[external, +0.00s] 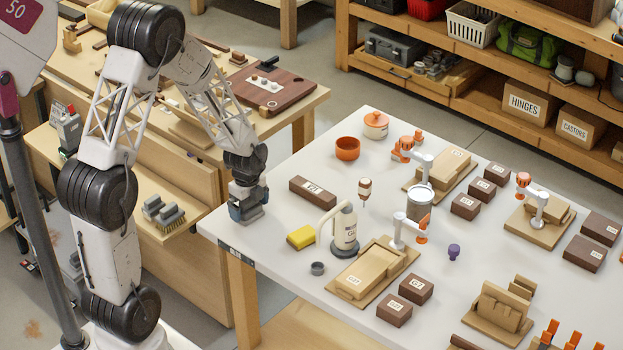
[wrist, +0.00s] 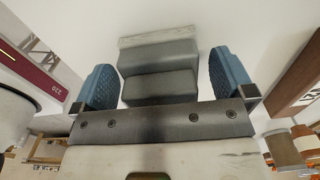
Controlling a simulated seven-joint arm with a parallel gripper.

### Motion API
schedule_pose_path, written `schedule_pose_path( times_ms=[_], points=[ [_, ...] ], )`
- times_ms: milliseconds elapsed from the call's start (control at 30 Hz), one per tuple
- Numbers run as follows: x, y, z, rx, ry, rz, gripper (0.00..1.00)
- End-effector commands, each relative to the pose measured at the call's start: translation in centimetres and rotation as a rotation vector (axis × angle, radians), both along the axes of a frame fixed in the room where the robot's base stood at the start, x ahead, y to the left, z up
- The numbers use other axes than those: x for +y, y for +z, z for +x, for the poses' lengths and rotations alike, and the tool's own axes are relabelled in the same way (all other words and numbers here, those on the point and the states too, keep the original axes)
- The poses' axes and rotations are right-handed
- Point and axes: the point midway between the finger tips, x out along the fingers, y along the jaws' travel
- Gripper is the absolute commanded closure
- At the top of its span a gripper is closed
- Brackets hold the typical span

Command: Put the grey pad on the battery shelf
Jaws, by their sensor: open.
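My gripper (external: 250,212) is low over the white table's near left corner, fingers downward. In the wrist view its two blue fingers (wrist: 160,87) stand apart on either side of a grey stepped block (wrist: 158,55) with a pale strip along its far edge, which seems to be the grey pad. Narrow gaps show between the block and the fingers. In the external view the gripper mostly hides this block. I cannot make out a label naming the battery shelf. A low wooden shelf (external: 120,185) left of the table holds grey brush-like blocks (external: 163,212).
A brown labelled block (external: 312,191), a yellow sponge (external: 301,236) and a white dispenser bottle (external: 344,228) stand right of my gripper. Wooden fixtures and brown boxes fill the table's right part. A wooden shelf unit (external: 470,60) stands at the back.

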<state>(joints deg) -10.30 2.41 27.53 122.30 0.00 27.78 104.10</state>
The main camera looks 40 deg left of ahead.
Motion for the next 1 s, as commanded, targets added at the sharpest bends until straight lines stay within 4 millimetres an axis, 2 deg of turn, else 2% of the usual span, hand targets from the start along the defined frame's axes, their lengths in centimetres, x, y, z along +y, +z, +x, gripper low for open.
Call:
schedule_pose_path(
  times_ms=[600,933,1000],
  points=[
    [0.0,-0.23,0.0,0.0,0.0,0.0,0.0],
    [0.0,-0.23,0.0,0.0,0.0,0.0,0.51],
    [0.0,-0.22,0.0,0.0,0.0,0.0,0.55]
  ],
)
